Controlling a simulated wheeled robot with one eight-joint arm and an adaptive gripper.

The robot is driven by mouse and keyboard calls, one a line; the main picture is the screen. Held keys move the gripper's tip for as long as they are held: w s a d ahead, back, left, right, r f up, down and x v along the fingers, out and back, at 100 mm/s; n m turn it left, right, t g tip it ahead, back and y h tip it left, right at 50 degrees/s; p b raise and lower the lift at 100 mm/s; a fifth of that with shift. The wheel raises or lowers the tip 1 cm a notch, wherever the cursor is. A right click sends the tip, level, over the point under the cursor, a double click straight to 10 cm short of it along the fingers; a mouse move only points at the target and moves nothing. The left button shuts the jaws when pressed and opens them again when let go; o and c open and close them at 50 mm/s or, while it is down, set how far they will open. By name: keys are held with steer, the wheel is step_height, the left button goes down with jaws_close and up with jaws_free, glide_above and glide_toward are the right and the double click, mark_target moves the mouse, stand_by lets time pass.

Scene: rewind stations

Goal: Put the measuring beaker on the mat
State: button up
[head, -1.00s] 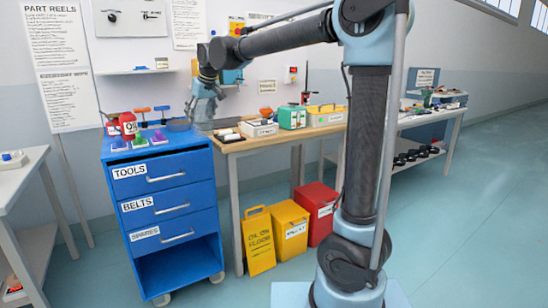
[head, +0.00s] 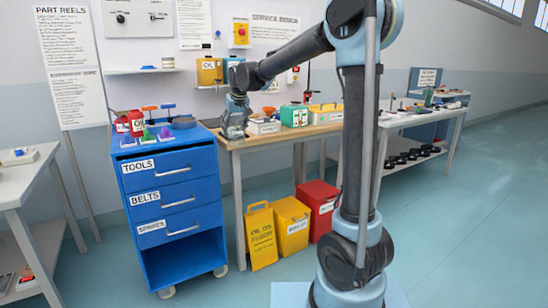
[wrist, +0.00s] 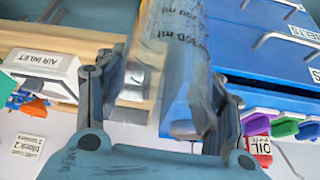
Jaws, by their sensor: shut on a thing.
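The measuring beaker (wrist: 178,60) is a clear vessel with dark ml marks. In the wrist view it stands between the two fingers of my gripper (wrist: 160,105), which is shut on it. In the head view my gripper (head: 236,120) is over the left end of the wooden workbench (head: 262,139), beside the blue cabinet. The beaker is small and hard to tell from the fingers there, and whether it touches the bench is unclear. I cannot make out the mat in either view.
The blue drawer cabinet (head: 172,205) stands left of the bench, with red oil cans (head: 130,123) and coloured items on top. A white box (head: 264,126), a green box (head: 294,115) and a yellow-topped tray (head: 326,113) stand along the bench to the right.

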steer(key=w+d+f+m+h, duration=0.1)
steer(key=w+d+f+m, duration=0.35)
steer(key=d, duration=0.75)
steer(key=w+d+f+m+h, duration=0.1)
steer(key=d+f+h, duration=0.1)
steer(key=d+f, duration=0.8)
steer(key=w+d+f+m+h, duration=0.1)
steer(key=w+d+f+m, duration=0.25)
steer(key=d, duration=1.05)
steer(key=s+f+n+y, duration=0.1)
steer(key=s+f+n, duration=0.2)
steer(key=f, duration=0.9)
steer(key=shift+s+d+f+n+t, duration=0.15)
steer(key=shift+s+f+n+t, duration=0.15)
steer(key=shift+f+t, duration=0.1)
